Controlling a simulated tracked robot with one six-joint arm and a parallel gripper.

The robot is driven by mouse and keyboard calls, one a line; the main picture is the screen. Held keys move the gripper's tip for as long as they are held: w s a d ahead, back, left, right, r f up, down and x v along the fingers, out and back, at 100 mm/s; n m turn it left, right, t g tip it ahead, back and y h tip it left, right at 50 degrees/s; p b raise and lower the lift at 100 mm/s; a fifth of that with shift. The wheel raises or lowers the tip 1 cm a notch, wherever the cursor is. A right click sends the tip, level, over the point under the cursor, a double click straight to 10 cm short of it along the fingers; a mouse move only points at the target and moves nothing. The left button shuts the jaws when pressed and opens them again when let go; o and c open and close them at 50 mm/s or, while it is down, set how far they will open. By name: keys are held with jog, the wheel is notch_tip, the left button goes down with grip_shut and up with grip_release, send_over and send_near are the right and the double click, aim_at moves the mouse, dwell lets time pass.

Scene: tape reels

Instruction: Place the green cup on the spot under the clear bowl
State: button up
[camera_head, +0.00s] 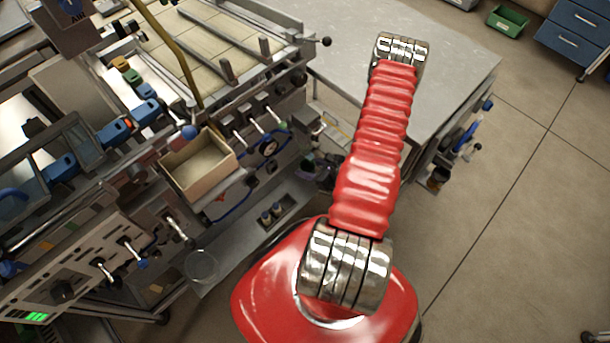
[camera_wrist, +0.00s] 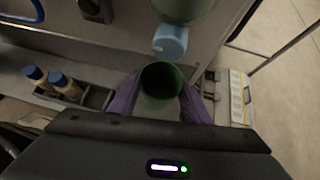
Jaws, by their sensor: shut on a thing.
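The green cup (camera_wrist: 161,82) is in the wrist view, its open rim facing the camera. My gripper (camera_wrist: 159,99) is shut on it, with a purple finger on either side. In the head view my gripper is small and dark beside the machine's front, partly hidden by my red arm. The clear bowl (camera_head: 202,265) stands near the left end of the low metal shelf, well to the left of my gripper. I cannot tell which way up it is. The wrist view does not show it clearly.
Blue-capped bottles (camera_wrist: 64,86) stand in a black tray (camera_wrist: 97,97) on the shelf (camera_head: 232,247), between my gripper and the bowl. A light blue knob (camera_wrist: 170,41) is close beyond the cup. An open box (camera_head: 198,165) and levers project above the shelf.

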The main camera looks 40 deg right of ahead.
jog(key=shift+w+a+f, duration=0.1)
jog(key=shift+w+f, duration=0.15)
jog(key=shift+f, duration=0.3)
jog(key=shift+w+f, duration=0.2)
jog(key=shift+f, duration=0.8)
jog(key=shift+f, duration=1.6)
jog(key=shift+w+f, duration=0.2)
jog(key=shift+f, duration=0.15)
jog(key=shift+f, duration=0.1)
jog(key=o, duration=1.1)
